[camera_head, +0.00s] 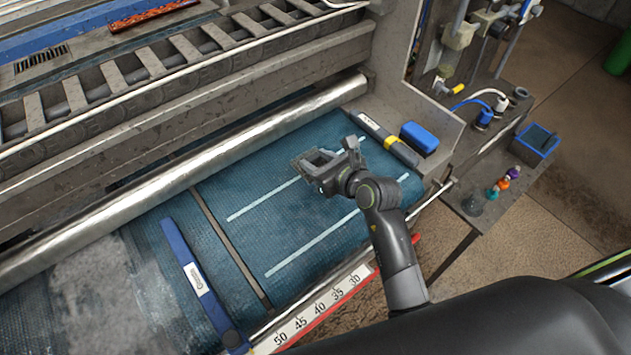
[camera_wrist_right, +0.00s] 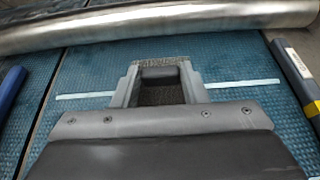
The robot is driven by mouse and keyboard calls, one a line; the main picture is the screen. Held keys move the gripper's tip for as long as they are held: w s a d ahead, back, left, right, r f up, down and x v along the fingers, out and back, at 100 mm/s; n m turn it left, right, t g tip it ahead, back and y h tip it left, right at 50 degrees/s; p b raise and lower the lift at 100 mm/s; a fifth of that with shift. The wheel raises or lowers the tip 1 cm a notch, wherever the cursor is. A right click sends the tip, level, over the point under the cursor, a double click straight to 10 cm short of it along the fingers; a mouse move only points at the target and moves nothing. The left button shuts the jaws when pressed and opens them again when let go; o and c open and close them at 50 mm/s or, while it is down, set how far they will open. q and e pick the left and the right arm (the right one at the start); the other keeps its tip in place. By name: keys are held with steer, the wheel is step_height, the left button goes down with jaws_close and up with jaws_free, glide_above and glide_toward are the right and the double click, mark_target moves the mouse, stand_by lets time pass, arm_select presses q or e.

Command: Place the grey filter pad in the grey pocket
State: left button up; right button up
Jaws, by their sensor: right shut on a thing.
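My right gripper (camera_head: 322,166) is over the blue textured bed, between and near two pale stripes. In the right wrist view my right gripper (camera_wrist_right: 158,84) is shut on a grey, rough-textured pad (camera_wrist_right: 160,95), which I take as the grey filter pad. Part of the pad shows between the fingers and past their tips; the rest is hidden by the gripper. I cannot make out a grey pocket in either view. My left gripper is not in view.
A metal roller (camera_head: 190,175) crosses behind the bed. A blue bar (camera_head: 197,280) lies at left, a grey-and-yellow tool (camera_head: 385,138) and blue block (camera_head: 419,138) at right. A side shelf holds a blue bin (camera_head: 536,142) and small coloured items. A numbered ruler (camera_head: 320,307) edges the front.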

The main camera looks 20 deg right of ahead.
step_height(320, 180, down, 8)
steer(key=shift+r, duration=0.1)
stand_by(0.4)
steer(key=o, duration=1)
steer(key=shift+f, duration=0.2)
steer(key=shift+c, duration=0.2)
